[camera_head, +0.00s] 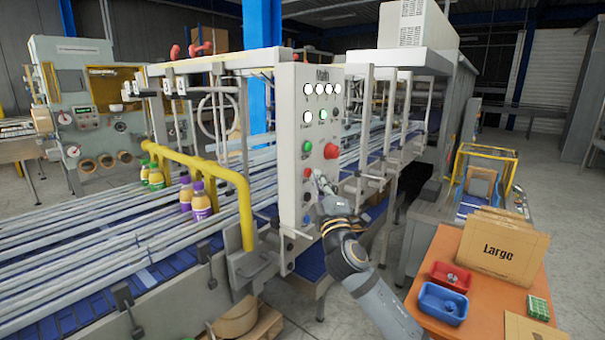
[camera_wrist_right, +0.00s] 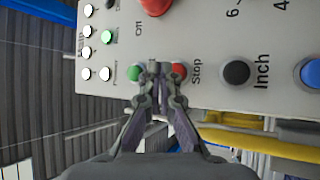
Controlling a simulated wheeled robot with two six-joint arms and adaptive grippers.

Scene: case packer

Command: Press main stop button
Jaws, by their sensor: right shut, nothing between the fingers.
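The light grey control panel (camera_head: 318,95) stands upright in the middle of the head view, with lettering at its top. Its red button marked "Stop" (camera_wrist_right: 180,70) shows in the wrist view, partly covered by a fingertip. In the head view this small red button (camera_head: 307,172) sits below a green button (camera_head: 307,146). My right gripper (camera_wrist_right: 160,68) is shut and empty, its tips in front of the panel between the green button (camera_wrist_right: 133,72) and the Stop button. I cannot tell whether they touch. My left gripper is not in view.
A larger red button (camera_head: 331,151) sits beside the green one. A black "Inch" button (camera_wrist_right: 236,73) and a blue button (camera_wrist_right: 312,73) follow below Stop. A yellow rail (camera_head: 205,168) and conveyor with bottles lie left. An orange table (camera_head: 420,275) with trays stands right.

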